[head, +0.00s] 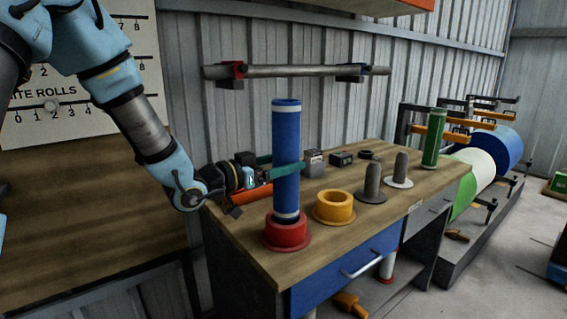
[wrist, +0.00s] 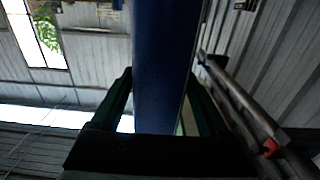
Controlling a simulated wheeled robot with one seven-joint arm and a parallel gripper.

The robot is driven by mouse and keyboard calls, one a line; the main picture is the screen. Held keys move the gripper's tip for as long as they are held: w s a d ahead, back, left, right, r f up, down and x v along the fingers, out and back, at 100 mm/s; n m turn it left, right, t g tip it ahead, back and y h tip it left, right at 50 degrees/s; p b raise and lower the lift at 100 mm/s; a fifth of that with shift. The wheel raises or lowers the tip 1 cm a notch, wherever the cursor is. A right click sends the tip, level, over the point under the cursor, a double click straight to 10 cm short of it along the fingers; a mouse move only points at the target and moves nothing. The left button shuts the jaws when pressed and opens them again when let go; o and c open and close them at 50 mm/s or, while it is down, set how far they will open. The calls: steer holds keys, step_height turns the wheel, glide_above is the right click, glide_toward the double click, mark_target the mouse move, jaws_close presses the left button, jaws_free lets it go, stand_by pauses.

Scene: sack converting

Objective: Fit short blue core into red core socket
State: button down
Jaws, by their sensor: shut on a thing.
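The short blue core (head: 286,150) stands upright in the head view, with pale bands near its top and bottom. Its lower end is at the red core socket (head: 286,233) on the bench's front left; how deep it sits inside the ring is hard to tell. My gripper (head: 287,170) reaches in from the left and is shut around the middle of the core. In the wrist view the blue core (wrist: 159,70) runs between the two dark green fingers (wrist: 160,105). The socket does not show in the wrist view.
A yellow socket (head: 334,207) stands just right of the red one. Two grey pegs (head: 372,182) and a green core (head: 434,138) stand farther right on the bench (head: 250,240). A wall rail (head: 300,71) runs above.

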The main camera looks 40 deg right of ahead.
mark_target(275, 192)
steer(key=shift+f+b, duration=2.75)
steer(key=shift+f, duration=0.6)
jaws_free()
steer(key=a+b, duration=0.1)
steer(key=a, duration=0.9)
steer(key=shift+w+a, duration=0.3)
steer(key=shift+a, duration=0.1)
